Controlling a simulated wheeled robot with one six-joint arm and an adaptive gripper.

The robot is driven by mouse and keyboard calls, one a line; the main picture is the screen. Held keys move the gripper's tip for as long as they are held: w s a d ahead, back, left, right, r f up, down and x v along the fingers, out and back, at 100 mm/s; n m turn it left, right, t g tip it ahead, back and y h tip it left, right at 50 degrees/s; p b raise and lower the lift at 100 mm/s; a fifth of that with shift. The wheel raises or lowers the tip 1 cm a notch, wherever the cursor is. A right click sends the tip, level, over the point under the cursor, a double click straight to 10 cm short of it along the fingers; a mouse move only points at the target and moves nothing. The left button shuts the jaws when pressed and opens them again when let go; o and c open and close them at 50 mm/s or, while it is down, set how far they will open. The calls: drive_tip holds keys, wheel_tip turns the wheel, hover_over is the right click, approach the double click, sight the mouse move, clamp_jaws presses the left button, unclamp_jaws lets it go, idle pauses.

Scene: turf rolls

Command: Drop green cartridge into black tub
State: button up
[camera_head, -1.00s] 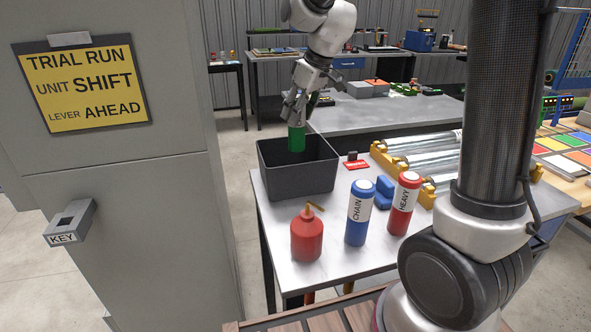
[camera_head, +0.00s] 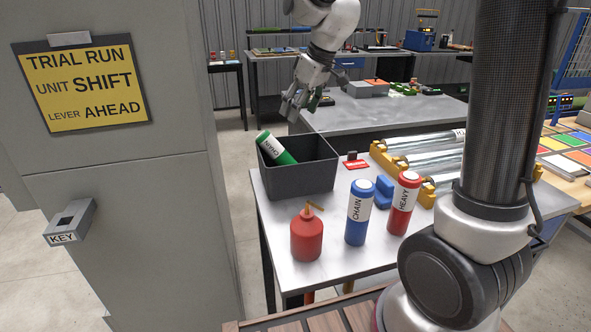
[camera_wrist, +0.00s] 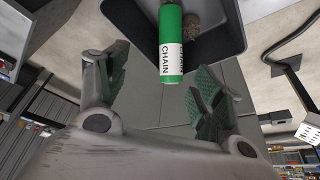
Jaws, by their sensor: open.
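The green cartridge (camera_head: 275,149) leans tilted inside the black tub (camera_head: 310,178), with its upper end sticking out above the left back rim. It has a white label that reads CHAIN in the wrist view (camera_wrist: 171,45). My gripper (camera_head: 291,108) is open and empty, above and behind the tub's back edge, apart from the cartridge. In the wrist view its two fingers (camera_wrist: 160,92) are spread wide, and the tub (camera_wrist: 226,40) lies beyond them. A brownish round thing (camera_wrist: 194,22) shows in the tub near the cartridge; I cannot tell what it is.
On the table (camera_head: 280,215) stand a red bottle (camera_head: 306,238), a blue CHAIN cartridge (camera_head: 358,222) and a red HEAVY cartridge (camera_head: 403,210). A red label holder (camera_head: 355,164) and yellow racks with shiny rolls (camera_head: 425,155) are right of the tub. A grey cabinet (camera_head: 120,220) stands left.

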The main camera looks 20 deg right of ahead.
drive_tip(key=v, duration=1)
drive_tip(key=shift+s+r, duration=0.1)
drive_tip(key=s+d+f+m+h, duration=0.1)
drive_tip(key=s+d, duration=0.3)
drive_tip(key=s, duration=0.4)
drive_tip(key=s+d+f+m+h, duration=0.1)
drive_tip(key=s+d+f+m, duration=0.3)
drive_tip(key=s, duration=0.5)
drive_tip(key=s+d+f+m+t, duration=0.1)
drive_tip(key=s+d+f+m, duration=0.1)
drive_tip(key=s, duration=0.7)
drive_tip(key=shift+s+d+f+m+h, duration=0.15)
drive_tip(key=shift+d+f+m+h, duration=0.25)
drive_tip(key=shift+d, duration=0.6)
